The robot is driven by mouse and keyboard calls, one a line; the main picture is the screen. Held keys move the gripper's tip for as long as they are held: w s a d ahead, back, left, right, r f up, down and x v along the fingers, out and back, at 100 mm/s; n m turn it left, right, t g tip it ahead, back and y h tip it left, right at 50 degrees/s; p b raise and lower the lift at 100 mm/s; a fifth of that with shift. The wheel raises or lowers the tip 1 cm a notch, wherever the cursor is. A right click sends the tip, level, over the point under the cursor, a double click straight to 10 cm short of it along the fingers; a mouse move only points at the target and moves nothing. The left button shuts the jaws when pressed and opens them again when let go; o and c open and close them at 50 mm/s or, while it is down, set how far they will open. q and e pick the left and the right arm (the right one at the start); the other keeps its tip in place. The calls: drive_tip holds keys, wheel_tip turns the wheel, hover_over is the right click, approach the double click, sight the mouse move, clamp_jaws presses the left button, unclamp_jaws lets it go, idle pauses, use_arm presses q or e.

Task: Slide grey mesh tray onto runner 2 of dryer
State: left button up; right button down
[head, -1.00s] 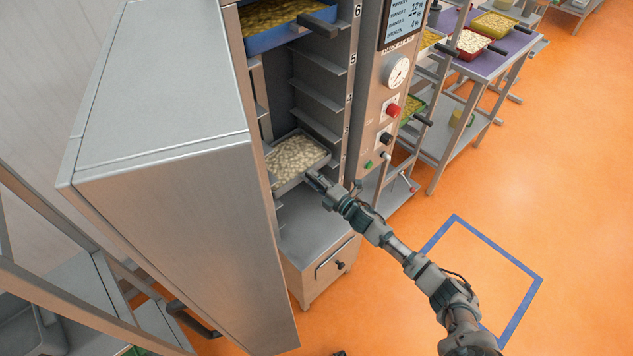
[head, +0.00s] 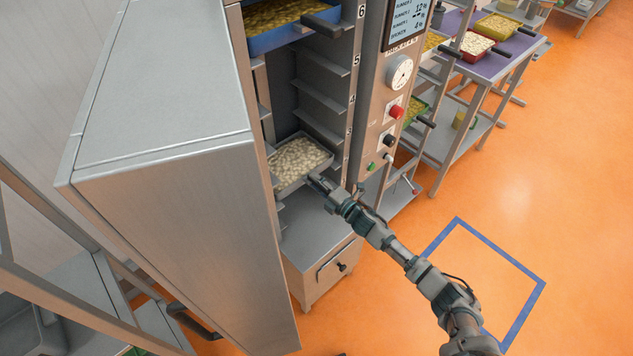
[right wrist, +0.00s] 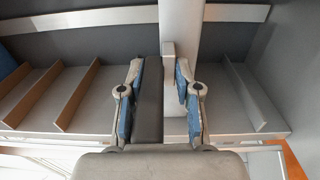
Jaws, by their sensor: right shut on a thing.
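The grey mesh tray (head: 301,157), filled with pale pieces, sits low in the open dryer (head: 328,130), below the empty runners marked 5 and 4. It lies mostly between the dryer's side walls, its front edge toward my arm. Which runner it rests on cannot be told. My right gripper (head: 318,183) is at the tray's front edge, shut on its handle. The right wrist view shows a dark handle (right wrist: 150,100) between the fingers. My left gripper is not in view.
A blue tray (head: 285,28) with yellow pieces is at the dryer's upper runner near mark 6. The large open door (head: 170,170) stands to the left. The control panel (head: 390,110) is to the right. A drawer unit (head: 325,265) is below. Orange floor is free at right.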

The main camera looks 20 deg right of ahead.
idle(0.3)
drive_tip(key=c, duration=0.7)
unclamp_jaws()
drive_tip(key=shift+f, duration=0.15)
drive_tip(key=v, duration=1.2)
